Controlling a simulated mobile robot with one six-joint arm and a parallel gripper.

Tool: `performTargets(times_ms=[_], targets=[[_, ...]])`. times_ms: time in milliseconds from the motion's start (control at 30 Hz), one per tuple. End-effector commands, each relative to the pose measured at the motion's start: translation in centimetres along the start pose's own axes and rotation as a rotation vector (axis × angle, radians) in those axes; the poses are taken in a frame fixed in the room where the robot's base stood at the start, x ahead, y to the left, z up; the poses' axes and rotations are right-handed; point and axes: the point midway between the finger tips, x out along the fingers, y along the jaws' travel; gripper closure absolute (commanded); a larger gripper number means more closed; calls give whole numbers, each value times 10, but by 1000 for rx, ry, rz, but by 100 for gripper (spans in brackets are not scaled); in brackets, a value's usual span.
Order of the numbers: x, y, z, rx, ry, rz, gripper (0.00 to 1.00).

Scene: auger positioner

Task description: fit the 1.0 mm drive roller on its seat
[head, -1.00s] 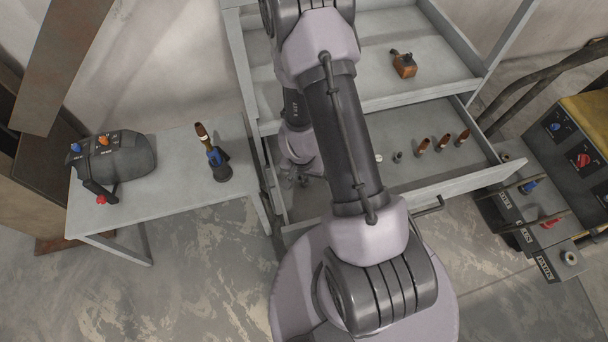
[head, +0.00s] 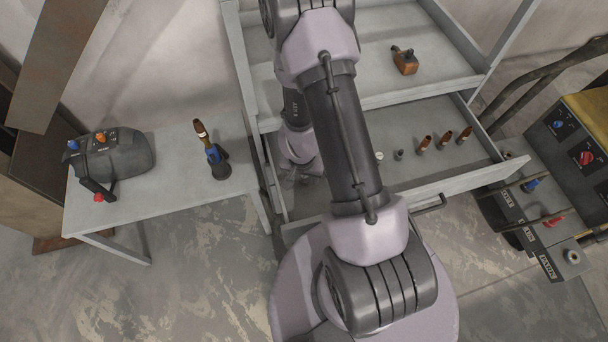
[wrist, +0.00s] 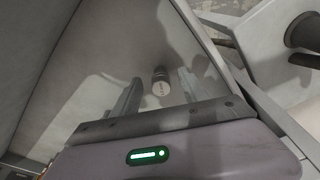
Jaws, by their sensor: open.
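A small roller-like cylinder with a pale, marked end (wrist: 161,82) lies on the drawer floor in the wrist view. I cannot read its marking, so I cannot tell if it is the 1.0 mm drive roller. My gripper (wrist: 158,92) is open, with one finger on each side of the cylinder and a gap showing. In the head view my gripper (head: 300,178) is low inside the left part of the drawer, mostly hidden by my arm. A pale small part (head: 379,156) and a dark small part (head: 399,155) stand further right. I cannot identify the roller's seat.
A torch (head: 214,156) and a black device (head: 118,157) stand on the left table. A yellow-and-black machine (head: 580,150) with a metal stub (head: 572,256) is at right.

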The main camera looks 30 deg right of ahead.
Motion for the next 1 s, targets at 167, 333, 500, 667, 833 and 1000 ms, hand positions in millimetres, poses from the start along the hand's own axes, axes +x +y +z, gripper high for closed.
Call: performTargets(times_ms=[167, 333, 500, 667, 833, 1000], targets=[[-22, 0, -1, 0, 2, -1, 48], [-81, 0, -2, 1, 1, -1, 48], [-137, 0, -2, 0, 1, -1, 48], [-167, 0, -1, 1, 0, 0, 48], [-176, 0, 0, -1, 0, 0, 48], [-174, 0, 0, 0, 0, 0, 48]])
